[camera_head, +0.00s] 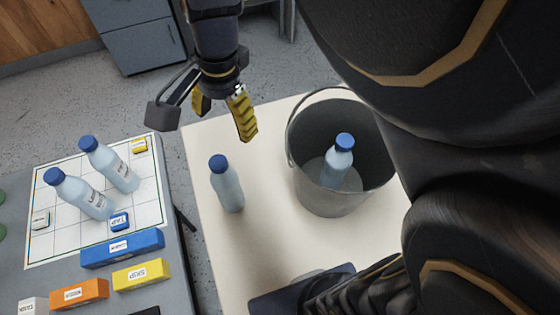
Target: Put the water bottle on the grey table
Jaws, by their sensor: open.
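A water bottle (227,188) with a blue cap stands upright on the cream table. Another blue-capped bottle (336,168) is inside the grey bucket (333,203), leaning slightly in the picture. Two more bottles, one at the back (110,167) and one nearer the left edge (80,196), are on the gridded white board on the grey table (174,210). My gripper (222,118) is open and empty, with yellow ribbed fingers. It is above the far left part of the cream table, beyond the standing bottle in the picture and apart from it.
The cream table (262,225) adjoins a gap beside the grey table. The gridded board (62,247) also holds small labelled blocks. Blue (122,248), yellow (142,274) and orange (80,293) blocks lie in front of it. Grey drawers (140,40) stand at the back.

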